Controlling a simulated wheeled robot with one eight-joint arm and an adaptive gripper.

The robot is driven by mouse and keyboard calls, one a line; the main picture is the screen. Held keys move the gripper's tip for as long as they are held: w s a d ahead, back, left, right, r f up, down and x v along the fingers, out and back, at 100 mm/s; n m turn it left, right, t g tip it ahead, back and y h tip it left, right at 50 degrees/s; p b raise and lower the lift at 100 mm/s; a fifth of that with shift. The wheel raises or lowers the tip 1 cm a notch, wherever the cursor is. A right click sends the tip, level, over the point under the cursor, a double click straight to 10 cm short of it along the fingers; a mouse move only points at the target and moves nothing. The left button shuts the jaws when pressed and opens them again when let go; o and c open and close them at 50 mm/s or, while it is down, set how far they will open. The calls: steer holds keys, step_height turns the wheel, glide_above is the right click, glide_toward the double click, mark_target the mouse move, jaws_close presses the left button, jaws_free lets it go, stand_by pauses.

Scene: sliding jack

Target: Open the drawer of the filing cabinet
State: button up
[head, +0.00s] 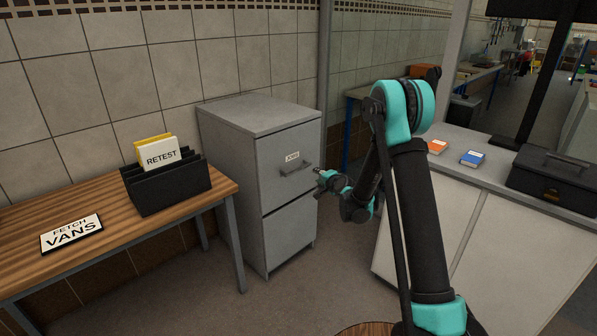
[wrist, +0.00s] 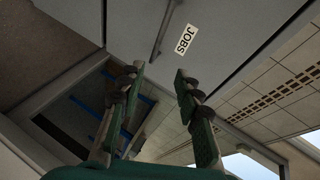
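The grey filing cabinet (head: 262,175) stands against the tiled wall, with two drawers one above the other. The top drawer (head: 272,185) is shut and bears a JOBS label (head: 292,157) and a bar handle (head: 296,168). The wrist view also shows the handle (wrist: 163,32) and the JOBS label (wrist: 187,38) beyond my fingertips. My gripper (head: 322,180) is just right of the handle and slightly lower in the head view, apart from it. In the wrist view my gripper (wrist: 158,72) has its fingers spread with nothing between them.
A wooden table (head: 130,225) left of the cabinet holds a black file rack (head: 168,185) and a FETCH VANS sign (head: 72,233). A counter (head: 480,180) on the right carries two small books and a black case (head: 555,180). The floor before the cabinet is clear.

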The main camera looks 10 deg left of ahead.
steer(key=shift+m+t+y, duration=0.3)
steer(key=shift+m+t, duration=0.1)
steer(key=shift+m, duration=0.5)
steer(key=x, duration=0.7)
steer(key=f+x, duration=0.1)
steer(key=x, duration=0.6)
steer(key=s+f+x, duration=0.1)
steer(key=x, duration=0.7)
steer(key=shift+a+f, duration=0.1)
steer(key=shift+a, duration=0.15)
steer(key=shift+c, duration=0.5)
jaws_close()
